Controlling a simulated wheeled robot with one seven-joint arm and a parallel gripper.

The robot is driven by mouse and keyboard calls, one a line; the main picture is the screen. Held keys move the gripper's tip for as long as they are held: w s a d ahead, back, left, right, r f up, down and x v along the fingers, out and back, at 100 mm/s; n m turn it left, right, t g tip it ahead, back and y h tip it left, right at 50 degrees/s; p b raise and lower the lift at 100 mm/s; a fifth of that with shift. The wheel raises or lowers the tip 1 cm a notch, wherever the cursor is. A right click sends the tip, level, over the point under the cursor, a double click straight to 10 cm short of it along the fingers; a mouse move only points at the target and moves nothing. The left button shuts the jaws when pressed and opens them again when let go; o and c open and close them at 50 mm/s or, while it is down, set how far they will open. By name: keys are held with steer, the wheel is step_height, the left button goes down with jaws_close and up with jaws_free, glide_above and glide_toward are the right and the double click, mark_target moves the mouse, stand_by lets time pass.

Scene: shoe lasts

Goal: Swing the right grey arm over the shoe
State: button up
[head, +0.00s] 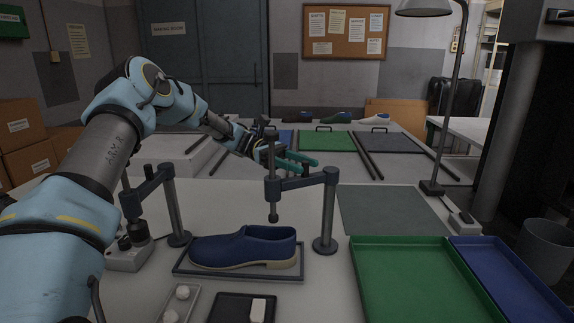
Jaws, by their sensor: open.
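A blue shoe (243,248) with a beige sole sits in a shallow dark tray (184,271), toe to the left. The right grey arm (303,182) reaches left from its post (325,215). Its hanging rod (273,205) ends just above the shoe's opening in the picture; its exact depth over the shoe is unclear. The left grey arm (150,186) points left and toward me from its post (174,205), away from the shoe. My gripper (303,165), with teal fingers, is open behind the right arm's rod. I cannot tell whether it touches the right arm.
In front lie a small tray with white pieces (180,302) and a black tray with a white block (258,311). A green tray (420,290) and a blue tray (510,280) lie right. A lamp (450,100) stands behind a grey mat (390,210).

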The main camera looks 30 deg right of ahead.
steer(key=b+v, duration=0.1)
steer(key=v, duration=0.5)
steer(key=shift+w+b, duration=0.25)
steer(key=shift+b, duration=0.1)
